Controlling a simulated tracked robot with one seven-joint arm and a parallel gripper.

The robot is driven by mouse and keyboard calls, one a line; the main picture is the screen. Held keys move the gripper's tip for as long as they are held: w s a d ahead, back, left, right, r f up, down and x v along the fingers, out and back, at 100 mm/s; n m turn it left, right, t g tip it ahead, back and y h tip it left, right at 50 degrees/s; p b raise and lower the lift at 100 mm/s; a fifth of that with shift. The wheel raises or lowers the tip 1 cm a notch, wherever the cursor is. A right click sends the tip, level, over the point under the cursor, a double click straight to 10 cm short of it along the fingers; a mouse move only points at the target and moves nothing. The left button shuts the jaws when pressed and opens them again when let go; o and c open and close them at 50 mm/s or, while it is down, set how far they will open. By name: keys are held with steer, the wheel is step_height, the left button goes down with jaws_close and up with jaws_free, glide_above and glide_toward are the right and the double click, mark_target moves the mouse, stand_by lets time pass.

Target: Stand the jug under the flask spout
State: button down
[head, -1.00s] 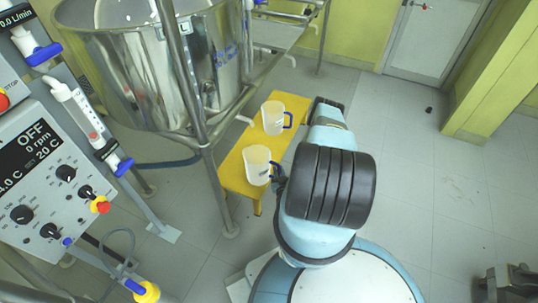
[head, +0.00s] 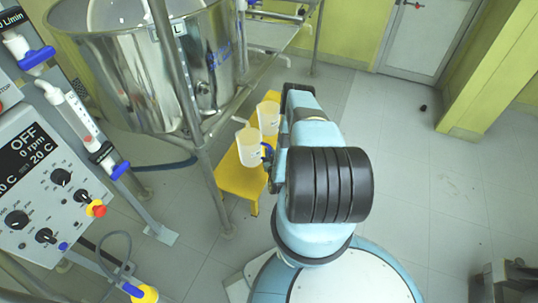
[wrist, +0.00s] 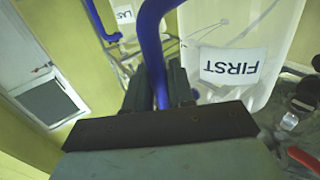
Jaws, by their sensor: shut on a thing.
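The near jug (head: 249,148) is whitish and translucent with a blue handle. In the wrist view, this jug (wrist: 215,35) carries a label reading FIRST, which appears upside down. My gripper (wrist: 161,88) is shut on its blue handle (wrist: 153,45). In the head view my gripper is mostly hidden behind my arm, to the right of the jug. The jug looks upright and seems to be raised above the yellow bench (head: 238,183). A pale spout (head: 240,119) reaches out from the steel vessel's side, just behind and left of the jug's rim.
A second jug (head: 268,117) stands on the bench behind; its label (wrist: 124,14) reads LAST. The large steel vessel (head: 150,80) and its frame post (head: 205,165) stand left of the bench. A control panel (head: 35,190) is far left.

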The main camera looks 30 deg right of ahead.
steer(key=shift+w+d, duration=0.15)
steer(key=shift+w, duration=0.35)
steer(key=shift+w+d, duration=0.2)
steer(key=shift+w, duration=0.3)
steer(key=shift+f, duration=1.75)
steer(key=c, duration=1)
jaws_free()
steer(key=shift+s, duration=0.1)
steer(key=shift+o, duration=0.2)
steer(key=shift+a, duration=0.1)
steer(key=v, duration=1.2)
